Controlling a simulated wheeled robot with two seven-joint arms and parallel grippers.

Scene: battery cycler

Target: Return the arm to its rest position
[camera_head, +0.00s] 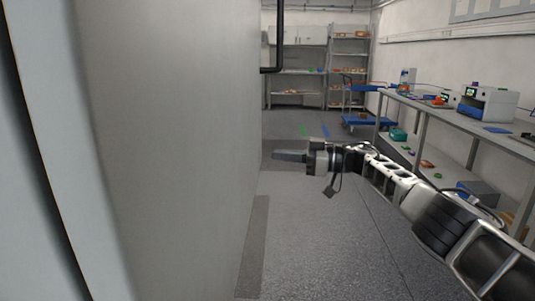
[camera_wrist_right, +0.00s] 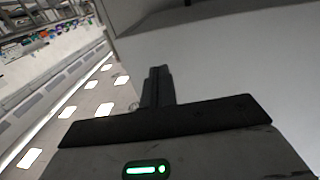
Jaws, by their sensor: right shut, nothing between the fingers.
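My right arm comes in from the lower right of the head view, stretched out over the floor. My right gripper (camera_head: 290,156) is at its end, pointing left toward a large grey panel. The gripper is shut and empty, and its fingers look close to the panel's edge; I cannot tell the exact gap. In the right wrist view the two dark fingers (camera_wrist_right: 158,86) lie together with nothing between them, in front of a plain grey surface. My left gripper is not in view.
The tall grey panel (camera_head: 165,130) fills the left side. A long bench (camera_head: 455,118) with instruments runs along the right wall, with a lower shelf. A blue cart (camera_head: 360,120) and shelving (camera_head: 348,70) stand at the back. The floor (camera_head: 330,245) in the middle is clear.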

